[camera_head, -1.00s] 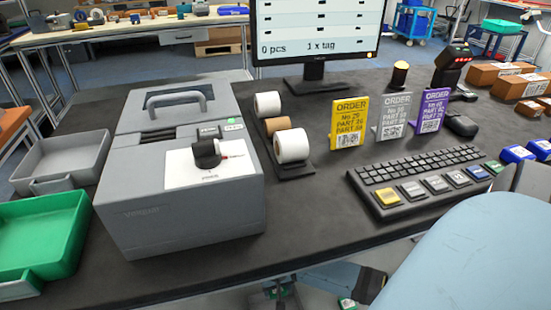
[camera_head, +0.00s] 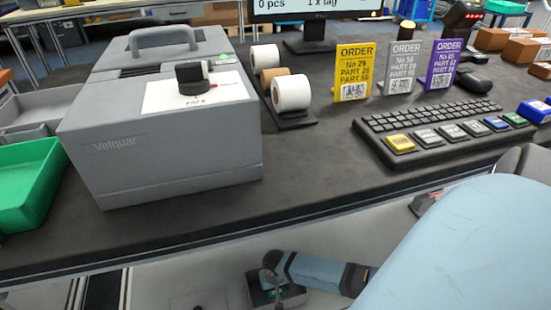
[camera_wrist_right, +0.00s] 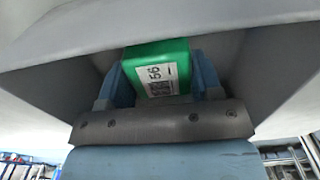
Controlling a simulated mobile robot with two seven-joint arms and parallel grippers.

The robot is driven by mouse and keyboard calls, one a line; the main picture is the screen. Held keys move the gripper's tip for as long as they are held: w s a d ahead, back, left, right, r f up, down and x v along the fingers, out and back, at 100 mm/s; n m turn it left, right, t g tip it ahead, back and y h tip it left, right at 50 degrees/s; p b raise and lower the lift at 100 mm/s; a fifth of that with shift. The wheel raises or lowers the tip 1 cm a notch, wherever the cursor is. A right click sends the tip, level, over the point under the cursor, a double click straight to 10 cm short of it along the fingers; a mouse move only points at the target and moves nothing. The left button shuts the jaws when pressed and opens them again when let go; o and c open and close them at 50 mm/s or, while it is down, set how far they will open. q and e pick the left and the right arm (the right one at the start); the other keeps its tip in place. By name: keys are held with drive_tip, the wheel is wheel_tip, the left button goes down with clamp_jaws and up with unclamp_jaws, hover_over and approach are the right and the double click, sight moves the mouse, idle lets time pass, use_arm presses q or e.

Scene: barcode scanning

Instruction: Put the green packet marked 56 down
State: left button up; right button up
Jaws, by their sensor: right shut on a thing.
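The green packet marked 56 (camera_wrist_right: 155,60) sits between the two blue fingers of my right gripper (camera_wrist_right: 157,82) in the right wrist view. The gripper is shut on it, and its white label with the number and a code faces the camera. A grey, tray-like surface (camera_wrist_right: 50,45) lies around and beyond the packet; I cannot tell whether the packet touches it. In the head view my right gripper (camera_head: 272,284) shows low at the bottom, in front of the bench edge, with a small green patch by it. My left gripper is not in view.
A grey machine labelled Velquar (camera_head: 165,160), paper rolls (camera_head: 291,93), a keyboard (camera_head: 440,130) and yellow, grey and purple order cards stand on the dark bench (camera_head: 330,165). A green tray (camera_head: 55,185) is at the left. My large blue arm link covers the lower right.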

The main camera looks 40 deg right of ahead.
drive_tip(key=shift+f, duration=0.65)
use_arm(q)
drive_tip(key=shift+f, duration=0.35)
use_arm(e)
drive_tip(key=o, duration=1)
drive_tip(key=shift+f, duration=0.1)
use_arm(q)
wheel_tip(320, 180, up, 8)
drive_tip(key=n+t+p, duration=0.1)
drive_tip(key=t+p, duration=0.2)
drive_tip(key=p, duration=0.3)
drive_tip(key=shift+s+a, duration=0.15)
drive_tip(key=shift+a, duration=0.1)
use_arm(e)
wheel_tip(320, 180, up, 12)
drive_tip(key=shift+r, duration=0.15)
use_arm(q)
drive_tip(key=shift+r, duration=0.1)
